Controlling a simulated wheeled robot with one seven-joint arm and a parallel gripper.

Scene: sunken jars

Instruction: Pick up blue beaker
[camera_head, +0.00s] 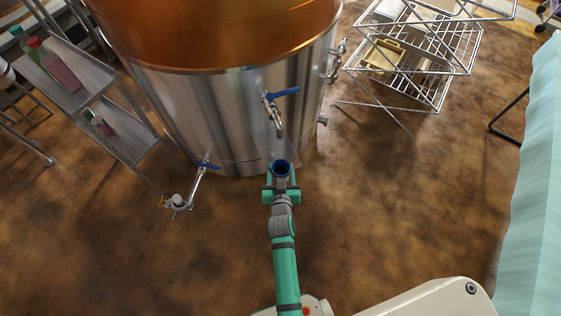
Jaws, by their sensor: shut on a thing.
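The blue beaker (281,167) is small and dark blue, with its open round mouth facing up toward the camera. My gripper (281,185), green and grey, is shut on it and holds it in front of the big metal tank. The lower part of the beaker is hidden by the gripper. A tap with a blue handle (283,93) is on the tank just above and behind the beaker in the picture.
The large steel tank (220,110) with a copper top fills the upper middle. A second blue-handled tap (208,166) juts out at lower left. A shelf with bottles (78,97) stands left, a wire rack (415,80) right. The brown floor (390,210) is open at right.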

